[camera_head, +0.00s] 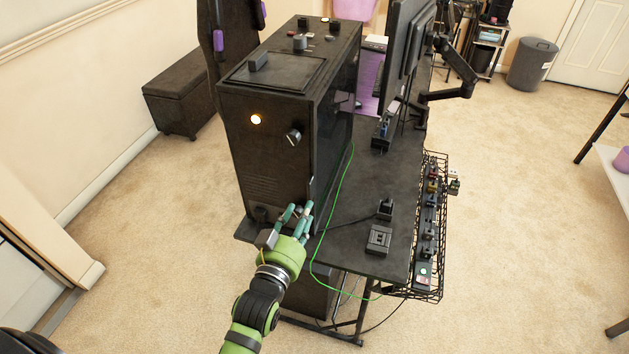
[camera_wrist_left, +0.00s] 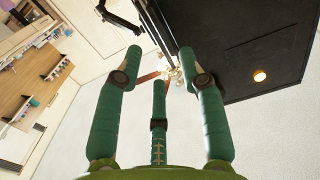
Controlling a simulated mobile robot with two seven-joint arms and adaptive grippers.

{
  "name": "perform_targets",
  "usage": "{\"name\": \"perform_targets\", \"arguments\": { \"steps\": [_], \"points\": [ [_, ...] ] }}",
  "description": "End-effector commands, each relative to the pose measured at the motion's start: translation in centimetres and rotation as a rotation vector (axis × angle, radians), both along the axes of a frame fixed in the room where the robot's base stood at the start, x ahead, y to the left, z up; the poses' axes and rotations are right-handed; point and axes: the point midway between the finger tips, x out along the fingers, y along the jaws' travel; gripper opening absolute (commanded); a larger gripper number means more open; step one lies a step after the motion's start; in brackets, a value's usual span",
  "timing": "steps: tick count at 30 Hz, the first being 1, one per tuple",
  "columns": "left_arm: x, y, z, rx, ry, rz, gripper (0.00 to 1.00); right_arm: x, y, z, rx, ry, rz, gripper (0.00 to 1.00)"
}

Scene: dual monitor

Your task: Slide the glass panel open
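A large black computer case (camera_head: 265,150) stands on a dark desk. Its dark glass side panel (camera_head: 335,135) faces right in the head view and appears to be in place. My left gripper (camera_head: 297,212) is at the lower front corner of the case, near the panel's front edge, with its fingers pointing at it. In the left wrist view, the three green fingers (camera_wrist_left: 160,78) are spread apart with nothing clearly held between them. The case's dark front (camera_wrist_left: 262,45) fills the upper right there. Whether a fingertip touches the case cannot be told. My right gripper is out of view.
A green cable (camera_head: 322,240) runs along the desk (camera_head: 375,210) beside the case. A small black box (camera_head: 379,239) and a plug lie on the desk. Monitors (camera_head: 402,60) stand behind, and a wire basket (camera_head: 432,220) with plugs hangs at the right edge.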

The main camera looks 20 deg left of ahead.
Motion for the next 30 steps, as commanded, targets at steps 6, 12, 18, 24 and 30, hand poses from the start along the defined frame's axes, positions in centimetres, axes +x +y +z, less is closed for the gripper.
{"name": "perform_targets", "arguments": {
  "steps": [6, 12, 18, 24, 30],
  "points": [
    [1.8, 0.2, 1.7, -0.002, -0.029, 0.007, 0.40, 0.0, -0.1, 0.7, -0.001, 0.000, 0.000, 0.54],
    [5.0, 0.0, 1.6, -0.002, -0.027, 0.007, 0.40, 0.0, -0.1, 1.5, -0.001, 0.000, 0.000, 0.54],
    [6.8, -0.1, 1.4, -0.002, -0.026, 0.006, 0.40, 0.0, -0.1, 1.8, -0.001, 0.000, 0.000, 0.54],
    [7.1, -0.1, 1.3, -0.002, -0.025, 0.006, 0.40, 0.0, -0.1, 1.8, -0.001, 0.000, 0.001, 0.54],
    [7.1, -0.1, 1.3, -0.002, -0.025, 0.006, 0.04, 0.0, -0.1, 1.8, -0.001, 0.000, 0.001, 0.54]
  ]
}}
